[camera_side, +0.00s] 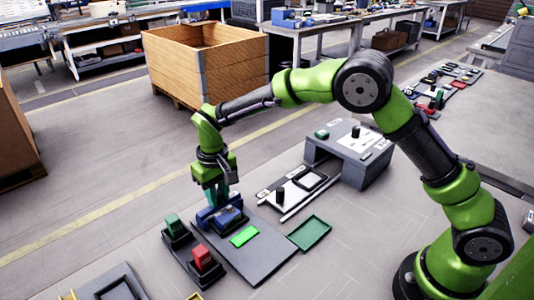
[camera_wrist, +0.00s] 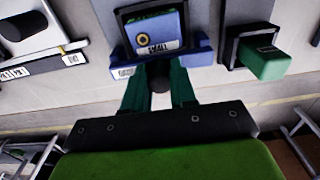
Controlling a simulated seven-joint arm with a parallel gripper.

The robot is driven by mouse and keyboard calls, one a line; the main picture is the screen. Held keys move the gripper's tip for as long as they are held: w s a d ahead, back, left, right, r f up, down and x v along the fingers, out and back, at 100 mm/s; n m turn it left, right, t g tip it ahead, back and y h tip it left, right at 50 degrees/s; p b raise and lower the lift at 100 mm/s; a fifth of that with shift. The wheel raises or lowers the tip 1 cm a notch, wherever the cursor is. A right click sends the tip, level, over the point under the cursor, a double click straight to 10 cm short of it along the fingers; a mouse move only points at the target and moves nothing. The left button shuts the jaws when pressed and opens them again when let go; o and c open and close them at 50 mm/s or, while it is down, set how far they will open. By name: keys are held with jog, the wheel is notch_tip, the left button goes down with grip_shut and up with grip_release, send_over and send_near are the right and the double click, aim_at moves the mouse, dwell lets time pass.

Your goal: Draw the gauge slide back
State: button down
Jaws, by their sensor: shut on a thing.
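The slide of the grey gauge box (camera_side: 352,155), which I take as the gauge slide (camera_side: 298,190), extends toward the front left with a black square frame and a black knob. In the wrist view a pale slide with a black knob (camera_wrist: 14,24) shows at top left. My gripper (camera_side: 216,198) is away from it, to its left in the side view. Its green fingers are shut on a black knob (camera_wrist: 160,77) of a blue carrier (camera_wrist: 203,56). A labelled blue block (camera_wrist: 157,32) sits in the carrier's dark pocket. The carrier is over the grey plate's far left end; contact is unclear.
The grey plate (camera_side: 262,262) bears a bright green patch (camera_side: 244,236). A green tray (camera_side: 310,233) lies to its right. Green (camera_side: 174,224) and red (camera_side: 202,257) blocks stand in dark holders at its left. A wooden crate (camera_side: 222,62) stands behind on the floor.

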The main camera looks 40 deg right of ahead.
jog(key=shift+s+a+f, duration=0.25)
jog(key=shift+s+f, duration=0.35)
jog(key=shift+s+d, duration=0.1)
jog(key=shift+s, duration=7.85)
jog(key=c, duration=0.9)
grip_release()
jog(key=shift+o, duration=0.3)
jog(key=shift+r, duration=0.2)
notch_tip(320, 180, up, 7)
jog(key=shift+w+d, duration=0.15)
jog(key=shift+w, duration=0.05)
